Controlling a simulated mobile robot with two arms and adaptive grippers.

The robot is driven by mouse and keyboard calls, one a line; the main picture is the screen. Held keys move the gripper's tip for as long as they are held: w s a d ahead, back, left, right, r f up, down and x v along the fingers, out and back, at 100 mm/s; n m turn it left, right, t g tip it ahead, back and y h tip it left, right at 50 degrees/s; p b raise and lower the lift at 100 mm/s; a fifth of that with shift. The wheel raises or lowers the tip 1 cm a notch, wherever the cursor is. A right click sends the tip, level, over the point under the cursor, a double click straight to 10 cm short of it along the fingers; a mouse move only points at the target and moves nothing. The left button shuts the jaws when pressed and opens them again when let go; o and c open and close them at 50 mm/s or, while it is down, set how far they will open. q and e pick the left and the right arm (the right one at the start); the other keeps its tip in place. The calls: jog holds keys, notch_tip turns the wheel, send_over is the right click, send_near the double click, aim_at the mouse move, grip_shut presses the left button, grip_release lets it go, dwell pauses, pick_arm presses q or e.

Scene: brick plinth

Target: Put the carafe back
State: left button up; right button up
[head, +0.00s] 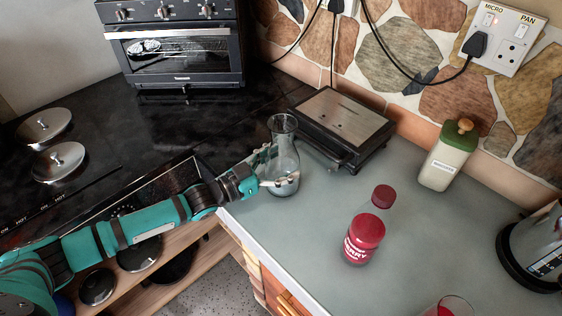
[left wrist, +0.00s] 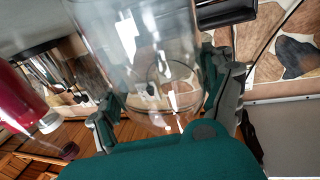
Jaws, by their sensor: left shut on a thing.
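The carafe (head: 283,152) is clear glass with a narrow neck and flared rim. It is upright over the left end of the grey counter, just left of the black grill. My left gripper (head: 272,172) is shut on its lower body, a finger on each side. In the left wrist view the glass carafe (left wrist: 140,45) fills the space between the fingers of my left gripper (left wrist: 165,112). I cannot tell whether its base touches the counter. My right gripper is not in view.
A contact grill (head: 342,122) stands close right of the carafe. A red-labelled bottle (head: 366,232), a green-lidded canister (head: 448,155) and a kettle (head: 535,248) stand further right. A toaster oven (head: 178,50) is at the back left. The counter between grill and bottle is clear.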

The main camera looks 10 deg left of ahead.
pick_arm(q)
jog(key=shift+f, duration=0.15)
jog(key=o, duration=1.3)
jog(key=shift+f, duration=0.2)
jog(key=shift+o, duration=1.4)
jog(key=shift+s, duration=0.1)
jog(key=shift+r, duration=0.2)
jog(key=b+v, duration=0.2)
jog(key=v, duration=0.8)
jog(key=shift+s+a+f, duration=0.15)
jog(key=shift+s+a, duration=0.55)
